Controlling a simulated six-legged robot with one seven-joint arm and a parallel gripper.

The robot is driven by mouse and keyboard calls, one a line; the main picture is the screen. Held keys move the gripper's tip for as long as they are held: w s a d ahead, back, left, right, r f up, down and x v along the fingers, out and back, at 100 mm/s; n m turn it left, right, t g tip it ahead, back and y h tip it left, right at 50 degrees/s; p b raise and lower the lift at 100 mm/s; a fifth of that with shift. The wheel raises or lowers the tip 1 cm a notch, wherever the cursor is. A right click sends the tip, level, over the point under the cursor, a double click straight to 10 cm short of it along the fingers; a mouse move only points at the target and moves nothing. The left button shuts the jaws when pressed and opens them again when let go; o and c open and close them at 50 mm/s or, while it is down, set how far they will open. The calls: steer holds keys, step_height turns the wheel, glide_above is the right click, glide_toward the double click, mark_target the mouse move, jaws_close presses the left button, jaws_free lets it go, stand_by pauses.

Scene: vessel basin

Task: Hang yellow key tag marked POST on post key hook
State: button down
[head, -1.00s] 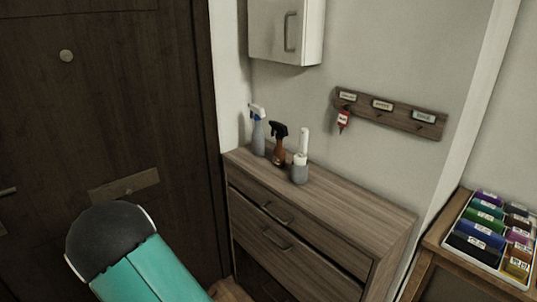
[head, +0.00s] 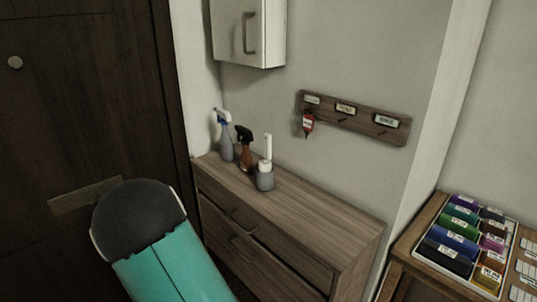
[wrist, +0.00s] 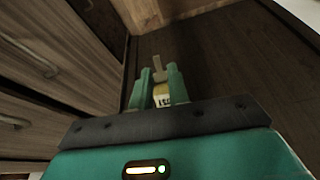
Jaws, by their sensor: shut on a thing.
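My gripper (wrist: 160,82) is shut on a yellow key tag (wrist: 162,97) in the wrist view. Part of its lettering shows between the teal fingers, and a pale key end sticks out past the fingertips. In the head view, a dark wooden hook rail (head: 360,124) is on the wall at right of centre, with three small white labels too blurred to read surely. A red key tag (head: 308,123) hangs under the left label; the hooks under the middle and right labels look empty. My gripper and the yellow tag are out of the head view, apart from the rail.
A wooden drawer cabinet (head: 290,205) stands below the rail, with spray bottles (head: 245,148) and a grey holder (head: 265,178) on top. A white wall cabinet (head: 248,32) is above left. A tray of coloured items (head: 422,256) sits at right. A dark door is at left.

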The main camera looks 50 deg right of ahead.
steer(key=s+d+r+m+t+h, duration=0.25)
steer(key=s+d+r+h, duration=0.2)
steer(key=d+r, duration=0.6)
steer(key=s+d+r+m+t+h, duration=0.2)
steer(key=s+d+r+m+h, duration=0.25)
steer(key=d+r, duration=0.65)
steer(key=s+d+r+m+g+h, duration=0.3)
steer(key=s+d+r+h, duration=0.15)
steer(key=s+d, duration=0.5)
steer(key=s+d+r+m+g+h, duration=0.4)
steer(key=s+d+r, duration=0.15)
steer(key=s, duration=0.75)
steer(key=s+d+f, duration=0.1)
steer(key=d+f, duration=0.1)
steer(key=d, duration=0.7)
steer(key=shift+s+d+f, duration=0.2)
steer(key=shift+d+f, duration=0.05)
steer(key=shift+d, duration=0.05)
steer(key=shift+t+y, duration=0.25)
steer(key=c, duration=1.3)
jaws_free()
